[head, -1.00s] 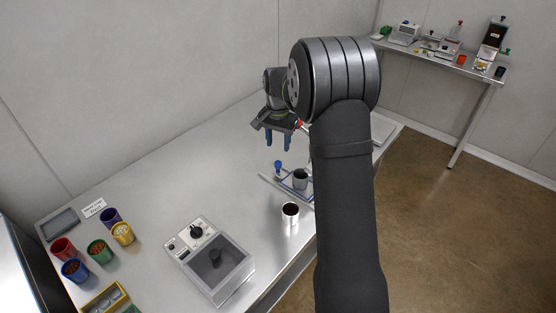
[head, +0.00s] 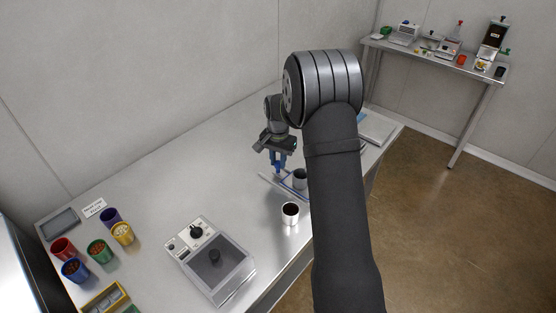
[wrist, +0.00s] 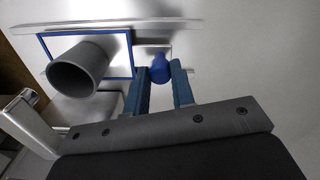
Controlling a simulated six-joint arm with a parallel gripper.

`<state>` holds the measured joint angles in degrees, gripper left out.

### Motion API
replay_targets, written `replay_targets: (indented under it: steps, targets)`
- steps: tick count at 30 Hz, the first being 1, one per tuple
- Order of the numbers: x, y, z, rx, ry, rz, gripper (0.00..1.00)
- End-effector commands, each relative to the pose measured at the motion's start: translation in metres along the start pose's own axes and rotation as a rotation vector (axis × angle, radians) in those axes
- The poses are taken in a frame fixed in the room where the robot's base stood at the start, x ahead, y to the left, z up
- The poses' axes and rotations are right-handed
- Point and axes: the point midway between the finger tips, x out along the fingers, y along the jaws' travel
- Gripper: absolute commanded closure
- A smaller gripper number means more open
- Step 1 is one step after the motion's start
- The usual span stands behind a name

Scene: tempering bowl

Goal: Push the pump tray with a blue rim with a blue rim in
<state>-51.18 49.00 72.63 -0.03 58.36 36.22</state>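The pump tray with a blue rim (wrist: 133,55) lies in its rails at the upper left of the wrist view, with a grey cup (wrist: 78,68) standing on it. In the head view the tray (head: 286,182) is partly hidden by my arm, and the grey cup (head: 300,178) shows beside my arm. A blue knob (wrist: 160,69) sits at the tray's side on a pale bar. My gripper (wrist: 161,78) is open, with its two blue fingers on either side of the knob or just short of it; contact cannot be told. The gripper (head: 277,162) is low over the table.
A white cup with dark contents (head: 290,213) stands in front of the tray. A machine with a dark basin (head: 213,262) is nearer, and several coloured cups (head: 97,250) stand at the left. The table left of my gripper is clear.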

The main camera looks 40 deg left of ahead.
Motion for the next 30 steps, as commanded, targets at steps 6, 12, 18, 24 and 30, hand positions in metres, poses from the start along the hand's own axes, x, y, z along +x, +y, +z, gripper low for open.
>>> replay_targets:
  steps: [6, 12, 18, 24, 30]
  targets:
    - [0.000, 0.000, 0.000, 0.000, 0.000, 0.000, 1.00]
    - [-0.001, 0.018, 0.004, 0.002, 0.000, 0.000, 1.00]
    - [-0.001, 0.036, 0.009, 0.000, 0.000, 0.000, 1.00]
    - [0.000, 0.037, 0.009, 0.000, -0.002, 0.004, 1.00]
    - [0.000, 0.036, 0.009, 0.000, -0.002, 0.003, 0.55]
